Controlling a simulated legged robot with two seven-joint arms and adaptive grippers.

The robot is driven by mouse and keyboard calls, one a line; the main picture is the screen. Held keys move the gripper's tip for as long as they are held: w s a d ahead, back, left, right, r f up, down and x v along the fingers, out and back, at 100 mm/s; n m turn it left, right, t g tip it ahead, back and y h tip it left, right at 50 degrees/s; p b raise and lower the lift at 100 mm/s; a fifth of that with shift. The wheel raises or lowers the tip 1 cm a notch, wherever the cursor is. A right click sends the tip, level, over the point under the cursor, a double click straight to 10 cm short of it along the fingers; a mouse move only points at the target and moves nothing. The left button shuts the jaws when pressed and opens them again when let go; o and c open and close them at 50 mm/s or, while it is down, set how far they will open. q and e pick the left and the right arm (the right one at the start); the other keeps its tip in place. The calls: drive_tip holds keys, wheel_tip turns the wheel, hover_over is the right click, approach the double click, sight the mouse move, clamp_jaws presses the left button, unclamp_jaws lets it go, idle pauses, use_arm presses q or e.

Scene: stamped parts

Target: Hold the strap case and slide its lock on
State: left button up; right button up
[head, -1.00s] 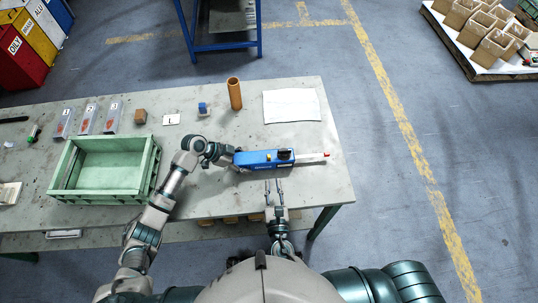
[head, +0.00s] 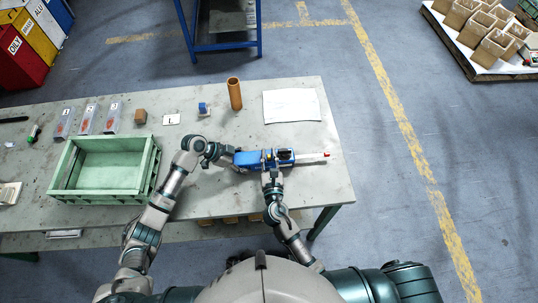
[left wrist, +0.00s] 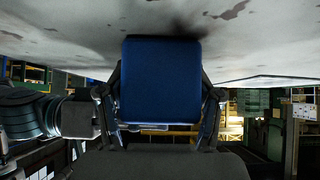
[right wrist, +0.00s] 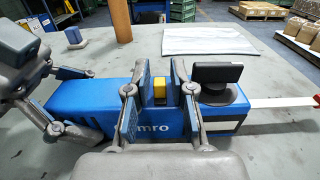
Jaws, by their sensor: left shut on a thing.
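The blue strap case (head: 247,158) lies lengthwise above the table's right part, with a white strap (head: 311,157) with a red tip coming out of its right end. My left gripper (head: 233,157) is shut on the case's left end; the blue end fills the middle of the left wrist view (left wrist: 161,80). A yellow block (right wrist: 159,88) and a black knob-like piece (right wrist: 217,74) sit on top of the case. My right gripper (right wrist: 159,112) is open over the case, one finger on each side of the yellow block. I cannot tell whether they touch it.
A green crate (head: 155,165) stands to the left. The table's right front corner is clear.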

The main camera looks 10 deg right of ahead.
use_arm(q)
drive_tip(key=shift+s+a+f, duration=0.15)
drive_tip(key=shift+f, duration=0.2)
use_arm(e)
clamp_jaws()
